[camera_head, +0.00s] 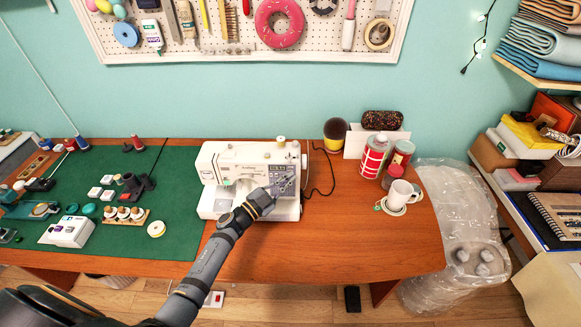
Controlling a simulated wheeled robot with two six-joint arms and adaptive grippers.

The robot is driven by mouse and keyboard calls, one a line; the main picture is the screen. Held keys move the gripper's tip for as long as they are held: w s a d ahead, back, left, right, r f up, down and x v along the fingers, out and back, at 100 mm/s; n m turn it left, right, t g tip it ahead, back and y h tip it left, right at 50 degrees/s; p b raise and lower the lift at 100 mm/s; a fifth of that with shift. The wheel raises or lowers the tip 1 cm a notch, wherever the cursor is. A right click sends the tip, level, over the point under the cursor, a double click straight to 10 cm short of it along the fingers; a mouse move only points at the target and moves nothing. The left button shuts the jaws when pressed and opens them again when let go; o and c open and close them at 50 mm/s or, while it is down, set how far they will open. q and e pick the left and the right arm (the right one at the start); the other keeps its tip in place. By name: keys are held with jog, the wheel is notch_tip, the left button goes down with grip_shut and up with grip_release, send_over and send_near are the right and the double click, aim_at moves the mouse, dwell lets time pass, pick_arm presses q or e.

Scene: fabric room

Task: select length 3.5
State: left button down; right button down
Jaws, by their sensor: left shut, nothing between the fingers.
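A white sewing machine (240,160) stands upright on the wooden table, at the middle of the head view. Its control panel with small dials (284,183) is on the right part of its front. My left gripper (271,193) is shut and empty, with its tips at or just in front of this panel. I cannot tell whether the tips touch a dial. My left arm comes up from the lower left and hides part of the machine's lower front. The length marks are too small to read. My right gripper is not in view.
A green cutting mat (180,200) with several sewing items covers the table's left side. The wooden table top (340,235) is clear right of my arm.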

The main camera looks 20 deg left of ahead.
pick_arm(q)
jog(key=s, duration=0.2)
jog(key=s+d+p, duration=0.1)
jog(key=s, duration=0.1)
dwell(0.6)
